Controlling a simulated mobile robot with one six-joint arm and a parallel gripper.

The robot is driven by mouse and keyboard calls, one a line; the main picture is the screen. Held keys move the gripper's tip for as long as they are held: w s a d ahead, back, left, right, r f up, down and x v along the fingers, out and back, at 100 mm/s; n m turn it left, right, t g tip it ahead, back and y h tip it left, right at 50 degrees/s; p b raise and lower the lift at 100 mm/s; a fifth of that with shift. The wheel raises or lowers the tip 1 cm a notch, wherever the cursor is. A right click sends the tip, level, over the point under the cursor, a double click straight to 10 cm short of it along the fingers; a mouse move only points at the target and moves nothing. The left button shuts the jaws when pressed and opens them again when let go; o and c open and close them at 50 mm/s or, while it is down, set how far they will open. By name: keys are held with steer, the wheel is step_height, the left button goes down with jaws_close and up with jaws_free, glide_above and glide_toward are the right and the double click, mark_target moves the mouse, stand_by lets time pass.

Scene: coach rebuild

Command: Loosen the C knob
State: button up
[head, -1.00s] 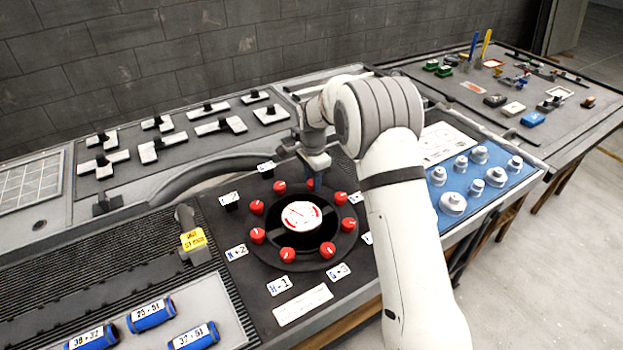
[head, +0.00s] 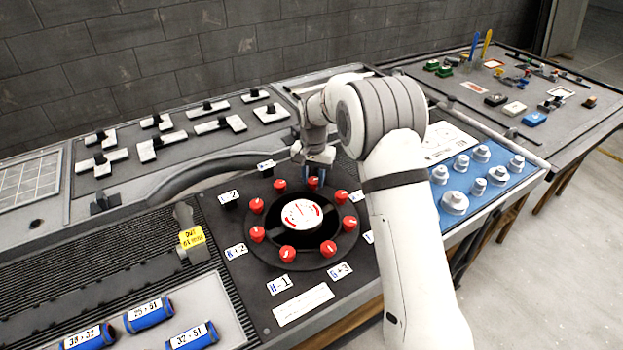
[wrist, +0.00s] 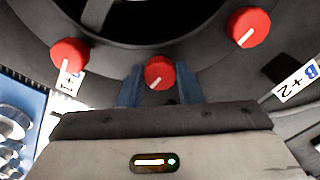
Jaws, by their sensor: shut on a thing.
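A dark round plate (head: 262,245) carries a ring of several red knobs around a white dial (head: 302,215) with red marks. My gripper (head: 316,172) is at the far side of the ring. Its blue fingers are shut on one red knob (wrist: 160,72), one finger on each side of it. The knob's top and white pointer line show in the wrist view, and it also shows in the head view (head: 313,183). A neighbouring red knob (wrist: 69,54) is on the left and another (wrist: 249,26) on the right. I cannot read the held knob's own label.
A label reading B+2 (wrist: 297,84) lies at the right of the wrist view. A blue panel with several white knobs (head: 453,203) is right of my arm. A yellow tag (head: 191,238) stands at the left, near blue cylinders (head: 149,315).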

mark_target(313, 180)
steer(key=n, duration=0.5)
steer(key=shift+n, duration=0.3)
steer(key=shift+n+b, duration=0.4)
steer(key=shift+n, duration=1.7)
steer(key=o, duration=1)
steer(key=shift+c, duration=0.2)
step_height(313, 180, up, 7)
steer(key=shift+r, duration=0.4)
